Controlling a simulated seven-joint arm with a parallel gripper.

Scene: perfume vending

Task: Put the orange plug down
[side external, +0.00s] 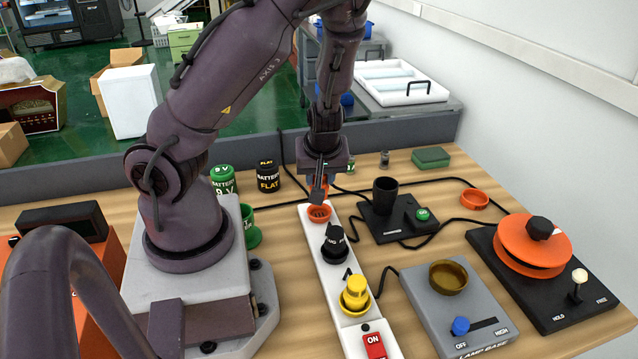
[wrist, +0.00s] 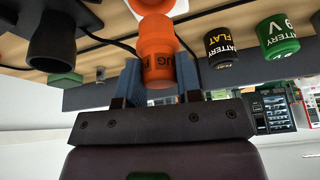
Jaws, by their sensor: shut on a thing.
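The orange plug (wrist: 157,48) is between the two blue-grey fingers of my gripper (wrist: 160,78) in the wrist view. My gripper is shut on it. In the side view my gripper (side external: 319,190) points down over the far end of the white power strip (side external: 322,244), and only a little of the plug (side external: 325,184) shows behind the fingers. The orange socket (side external: 319,213) on the strip lies just below. I cannot tell whether the plug touches it. A black plug (side external: 335,241) and a yellow plug (side external: 356,288) stand in the strip's other sockets.
A black base with a dark cup (side external: 385,196) stands right of the strip. Batteries (side external: 267,176) and a green holder (side external: 249,229) are to the left. A grey lamp base (side external: 474,315), an orange reel (side external: 532,246) and a loose orange ring (side external: 474,199) are farther right. Black cables cross the table.

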